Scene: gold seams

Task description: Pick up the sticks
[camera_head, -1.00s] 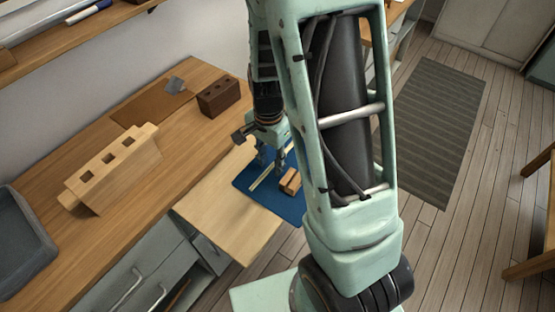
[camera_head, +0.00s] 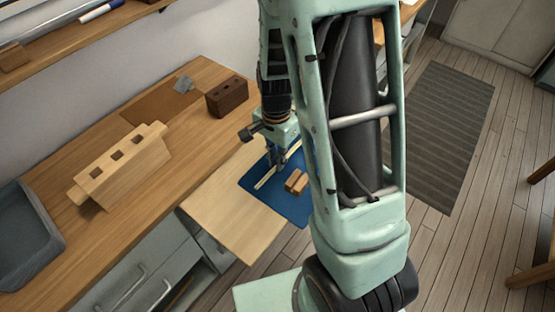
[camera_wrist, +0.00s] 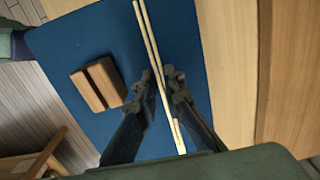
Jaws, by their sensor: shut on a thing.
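Two thin pale sticks (camera_wrist: 146,36) lie side by side on the blue mat in the wrist view, running between my fingers. They also show in the head view (camera_head: 265,178), partly hidden by my gripper. My gripper (camera_wrist: 165,76) is shut on the sticks, with one dark finger on each side of them. In the head view my gripper (camera_head: 277,162) is low over the mat. I cannot tell whether the sticks are lifted off it.
A brown grooved wooden block (camera_wrist: 98,85) sits on the blue mat (camera_head: 292,212) beside the sticks. A light wooden board (camera_head: 235,222) adjoins the mat. A pale slotted wooden holder (camera_head: 122,165), a dark brown block (camera_head: 227,97) and a grey tray (camera_head: 22,235) stand on the bench.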

